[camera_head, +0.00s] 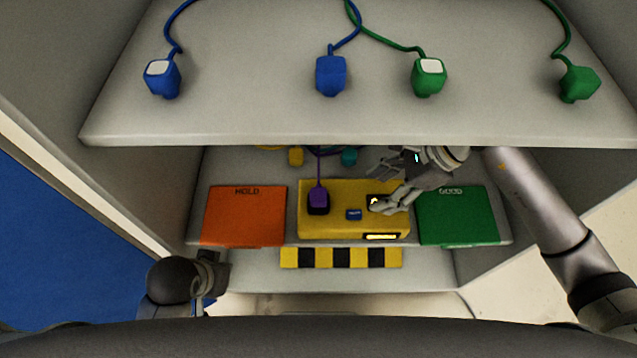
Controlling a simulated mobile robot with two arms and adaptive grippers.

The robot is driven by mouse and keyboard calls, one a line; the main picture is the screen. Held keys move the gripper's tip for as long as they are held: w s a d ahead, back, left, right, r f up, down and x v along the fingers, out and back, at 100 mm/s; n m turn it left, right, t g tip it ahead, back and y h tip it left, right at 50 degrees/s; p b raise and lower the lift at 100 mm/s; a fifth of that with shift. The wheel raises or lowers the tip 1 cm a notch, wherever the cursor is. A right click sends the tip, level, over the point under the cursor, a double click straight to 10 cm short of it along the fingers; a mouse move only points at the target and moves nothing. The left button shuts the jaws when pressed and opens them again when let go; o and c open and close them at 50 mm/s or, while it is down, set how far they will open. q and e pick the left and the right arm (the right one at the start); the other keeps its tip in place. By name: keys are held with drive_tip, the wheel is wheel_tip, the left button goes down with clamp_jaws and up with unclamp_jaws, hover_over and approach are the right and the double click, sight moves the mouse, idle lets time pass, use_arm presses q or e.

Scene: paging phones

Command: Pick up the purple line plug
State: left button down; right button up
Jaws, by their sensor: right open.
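The purple line plug (318,199) sits on the left part of the yellow box (335,228), with a purple cable rising behind it. My right gripper (372,190) is open above the right part of the yellow box, to the right of the plug and apart from it. Its fingers are empty and point left. At the lower left a dark part of my left arm shows; I cannot make out its fingers.
An orange HOLD pad (244,216) lies left of the box and a green GOOD pad (458,216) right of it. An upper shelf (250,112) with blue and green plugs overhangs the back. Yellow (296,157) and teal (349,157) plugs lie behind the box. A striped strip (341,258) is in front.

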sight(319, 194)
drive_tip(key=a, duration=0.8)
drive_tip(key=shift+s, duration=0.1)
drive_tip(key=a, duration=0.4)
drive_tip(key=shift+a+f, duration=0.2)
drive_tip(key=shift+f, duration=0.15)
drive_tip(key=shift+a+f, duration=0.1)
drive_tip(key=shift+f, duration=0.05)
drive_tip(key=c, duration=1.2)
